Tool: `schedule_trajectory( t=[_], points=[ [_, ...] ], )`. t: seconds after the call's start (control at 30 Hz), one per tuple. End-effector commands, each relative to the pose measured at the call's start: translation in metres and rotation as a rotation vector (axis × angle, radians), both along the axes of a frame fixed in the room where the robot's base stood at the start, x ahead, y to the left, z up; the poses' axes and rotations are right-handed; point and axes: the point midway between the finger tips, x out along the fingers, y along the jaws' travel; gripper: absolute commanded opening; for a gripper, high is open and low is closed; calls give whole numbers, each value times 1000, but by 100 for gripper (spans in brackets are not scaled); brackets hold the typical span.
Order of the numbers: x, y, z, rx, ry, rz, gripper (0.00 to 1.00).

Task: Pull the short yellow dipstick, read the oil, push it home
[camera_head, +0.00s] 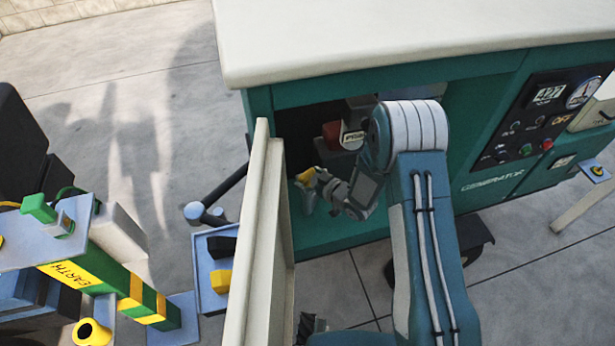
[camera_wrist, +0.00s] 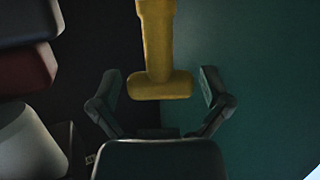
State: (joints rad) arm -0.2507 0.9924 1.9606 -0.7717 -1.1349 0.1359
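The short yellow dipstick (camera_wrist: 160,86) shows in the wrist view as a thick yellow stem ending in a crossbar handle. The handle lies between the two fingers of my gripper (camera_wrist: 160,92), with a visible gap on each side. The fingers are spread and do not touch it. In the head view my gripper (camera_head: 316,188) reaches into the open bay of the green generator (camera_head: 345,228), by a small yellow piece (camera_head: 306,175) that appears to be the handle. The dipstick's lower end and any oil mark are hidden.
An open cream door (camera_head: 262,240) stands close left of my arm. Inside the bay, a red and dark part (camera_head: 332,134) sits above my gripper. A blue tray (camera_head: 204,262) holds black and yellow blocks.

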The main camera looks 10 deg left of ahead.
Motion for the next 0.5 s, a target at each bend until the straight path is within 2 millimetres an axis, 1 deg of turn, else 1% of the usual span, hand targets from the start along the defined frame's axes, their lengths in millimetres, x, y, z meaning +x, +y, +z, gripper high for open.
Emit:
schedule_trajectory(
  t=[0.3,0.37,0.5],
  points=[
    [-1,-2,0,-1,1,0,100],
    [-3,-6,2,0,1,-1,100],
    [-15,-25,9,0,1,-4,100]
  ],
)
